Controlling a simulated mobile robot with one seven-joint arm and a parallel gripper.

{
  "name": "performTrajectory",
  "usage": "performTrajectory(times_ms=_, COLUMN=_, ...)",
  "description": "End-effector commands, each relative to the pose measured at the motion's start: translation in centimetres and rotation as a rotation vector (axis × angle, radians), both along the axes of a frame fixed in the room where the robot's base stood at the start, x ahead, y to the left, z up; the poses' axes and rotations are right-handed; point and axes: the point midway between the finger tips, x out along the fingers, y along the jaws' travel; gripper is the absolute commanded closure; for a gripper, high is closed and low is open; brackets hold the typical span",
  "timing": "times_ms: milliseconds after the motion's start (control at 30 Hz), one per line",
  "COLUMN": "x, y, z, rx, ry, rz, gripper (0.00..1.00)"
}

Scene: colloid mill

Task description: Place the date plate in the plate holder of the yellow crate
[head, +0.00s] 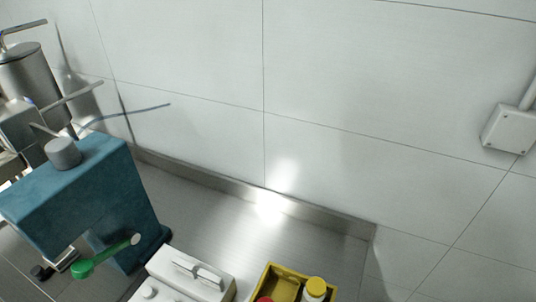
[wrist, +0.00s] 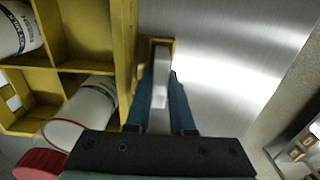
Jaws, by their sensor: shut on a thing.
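In the wrist view my gripper (wrist: 162,88) has dark blue fingers shut on a pale, narrow piece, the date plate (wrist: 160,92), seen nearly edge-on. The yellow crate (wrist: 125,45) fills the left of that view, its wall just left of my fingers. A small yellow frame, the plate holder (wrist: 172,42), sticks out from this wall at the far end of the plate. The plate's far end overlaps the holder in the picture; I cannot tell whether it is inside. In the head view the crate (head: 279,281) is cut off at the bottom edge, and my gripper does not show.
The crate's compartments hold white bottles (wrist: 88,112), one with a red cap (wrist: 40,164). Left of the crate are a white box (head: 200,268) and a blue machine (head: 85,200) with a green handle. Bare metal table lies behind.

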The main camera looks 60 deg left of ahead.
Motion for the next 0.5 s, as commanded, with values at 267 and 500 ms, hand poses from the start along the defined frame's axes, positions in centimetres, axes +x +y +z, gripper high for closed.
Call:
performTrajectory(times_ms=267, x=0.0, y=0.0, z=-0.16, rx=0.0, ry=0.0, rz=0.0, gripper=0.66)
performTrajectory(times_ms=500, x=0.02, y=0.01, z=0.37, rx=0.001, ry=-0.001, rz=0.0, gripper=0.66)
